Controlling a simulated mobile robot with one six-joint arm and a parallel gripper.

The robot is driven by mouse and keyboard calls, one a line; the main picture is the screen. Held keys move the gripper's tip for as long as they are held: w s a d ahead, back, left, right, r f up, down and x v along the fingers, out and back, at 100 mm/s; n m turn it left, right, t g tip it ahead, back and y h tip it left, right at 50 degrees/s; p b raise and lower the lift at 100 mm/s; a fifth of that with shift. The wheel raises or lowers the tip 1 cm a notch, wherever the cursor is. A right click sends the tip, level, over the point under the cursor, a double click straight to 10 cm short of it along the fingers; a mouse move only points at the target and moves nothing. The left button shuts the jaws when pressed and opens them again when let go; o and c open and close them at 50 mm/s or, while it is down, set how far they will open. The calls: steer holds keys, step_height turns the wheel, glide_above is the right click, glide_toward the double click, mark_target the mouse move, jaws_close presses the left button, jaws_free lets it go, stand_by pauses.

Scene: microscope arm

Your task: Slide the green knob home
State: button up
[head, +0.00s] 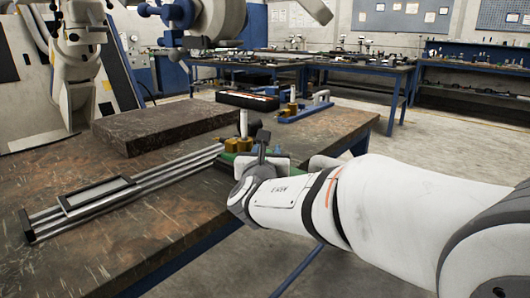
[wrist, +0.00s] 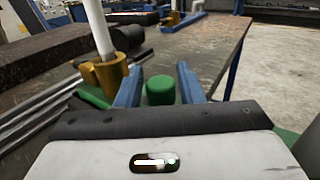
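The green knob (wrist: 160,90) shows in the wrist view as a short round cylinder. It appears between the two blue fingers of my gripper (wrist: 159,72), with a visible gap on each side. The fingers are apart and hold nothing; I cannot tell how far they reach around the knob. In the head view my gripper (head: 262,143) is at the right end of the long metal rails (head: 180,172), and my wrist hides the knob there. A brass cylinder (wrist: 104,76) with a white upright rod stands just left of the left finger.
A dark slab (head: 160,125) lies behind the rails. A blue fixture with brass parts (head: 303,107) and a black tray (head: 247,99) stand farther back. The table's right edge is close to my arm.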

steer(key=shift+o, duration=1.3)
steer(key=shift+s, duration=0.1)
steer(key=s+p, duration=0.2)
steer(key=s, duration=0.5)
steer(key=shift+s+a, duration=0.2)
steer(key=shift+s, duration=0.1)
